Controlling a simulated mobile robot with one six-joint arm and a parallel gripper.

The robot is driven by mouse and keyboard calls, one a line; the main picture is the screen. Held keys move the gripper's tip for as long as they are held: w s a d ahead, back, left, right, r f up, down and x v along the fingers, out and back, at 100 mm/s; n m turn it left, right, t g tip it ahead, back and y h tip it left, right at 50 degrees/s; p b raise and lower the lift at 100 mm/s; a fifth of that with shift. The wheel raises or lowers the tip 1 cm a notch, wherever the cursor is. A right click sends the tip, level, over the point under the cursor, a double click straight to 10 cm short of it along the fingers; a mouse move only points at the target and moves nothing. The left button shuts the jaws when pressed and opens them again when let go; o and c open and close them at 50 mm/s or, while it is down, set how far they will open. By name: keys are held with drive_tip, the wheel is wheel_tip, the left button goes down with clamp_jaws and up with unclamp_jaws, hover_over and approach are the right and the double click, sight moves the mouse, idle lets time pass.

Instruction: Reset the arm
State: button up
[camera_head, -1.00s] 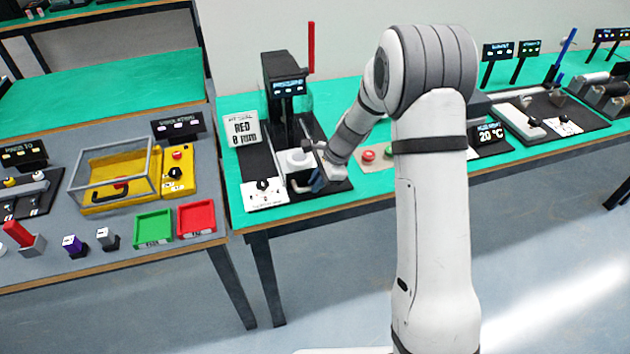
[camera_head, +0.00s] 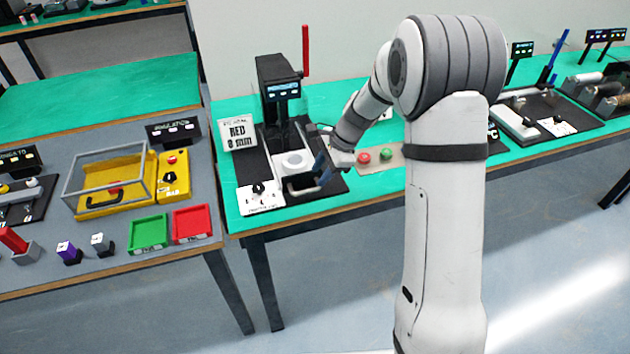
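My arm rises at the right of the middle and bends down to the left over the green-topped table (camera_head: 375,92). My gripper (camera_head: 321,168) is at the right front of a black press-like machine (camera_head: 277,80) with a red lever. It is small and dark here, and I cannot tell whether its fingers are open or shut. I see nothing clearly held in it. A dark tray (camera_head: 301,186) lies just below and left of the gripper.
A sign reading RED 8 mm (camera_head: 239,132) and a white dial panel (camera_head: 260,195) flank the machine's left. Red and green buttons (camera_head: 375,156) sit right of my gripper. A yellow case (camera_head: 115,188), a green tray (camera_head: 148,232) and a red tray (camera_head: 192,222) stand on the left table.

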drive_tip(key=shift+v, duration=1.05)
drive_tip(key=s+d+r+n+t+h, duration=0.1)
drive_tip(key=s+d+r+n, duration=0.3)
drive_tip(key=s, duration=0.3)
drive_tip(key=s+d+r+n+h, duration=0.1)
drive_tip(key=s+r+n, duration=0.3)
drive_tip(key=s+r, duration=0.3)
drive_tip(key=s+d+r+n+t+h, duration=0.1)
drive_tip(key=s+d+n+h, duration=0.2)
drive_tip(key=s, duration=1.1)
drive_tip(key=d+n, duration=0.2)
drive_tip(key=n, duration=0.1)
